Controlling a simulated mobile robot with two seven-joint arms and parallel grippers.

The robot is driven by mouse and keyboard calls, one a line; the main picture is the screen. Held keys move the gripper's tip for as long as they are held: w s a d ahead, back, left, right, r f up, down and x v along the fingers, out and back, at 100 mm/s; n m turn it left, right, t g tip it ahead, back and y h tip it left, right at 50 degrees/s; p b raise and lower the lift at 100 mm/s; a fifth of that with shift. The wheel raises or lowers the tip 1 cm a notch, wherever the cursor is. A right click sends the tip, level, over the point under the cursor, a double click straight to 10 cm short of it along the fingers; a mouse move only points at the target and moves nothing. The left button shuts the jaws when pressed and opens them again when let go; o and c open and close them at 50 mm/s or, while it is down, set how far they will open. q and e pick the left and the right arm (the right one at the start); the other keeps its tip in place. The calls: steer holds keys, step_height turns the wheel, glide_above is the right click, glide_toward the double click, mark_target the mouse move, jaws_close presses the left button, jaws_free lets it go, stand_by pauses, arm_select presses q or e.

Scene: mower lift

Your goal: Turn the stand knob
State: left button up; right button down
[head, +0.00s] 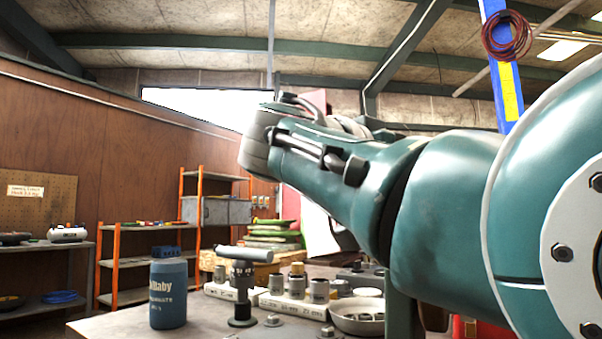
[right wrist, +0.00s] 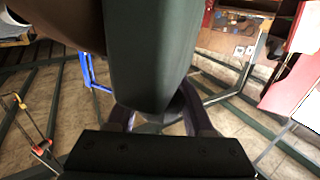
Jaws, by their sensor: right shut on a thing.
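In the right wrist view, my right gripper (right wrist: 160,113) has its two dark fingers closed around a dark grey rounded piece (right wrist: 174,107), which looks like the stand knob. It lies at the lower end of a thick dark green post (right wrist: 150,50) that fills the upper middle of the view. The post and the gripper body hide much of the knob, so its turn angle cannot be told. In the head view, my teal right arm reaches in from the right and hides its own gripper and the knob. My left gripper is in neither view.
A workbench (head: 110,326) holds a blue jug (head: 168,292), a dark upright tool (head: 242,290), sockets in trays (head: 292,304) and a round dish (head: 358,316). Orange-framed shelves (head: 117,265) stand behind, at left. The wrist view shows a red cabinet (right wrist: 292,78).

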stand_by(0.4)
steer(key=shift+c, duration=1.5)
jaws_free()
steer(key=shift+d, duration=0.1)
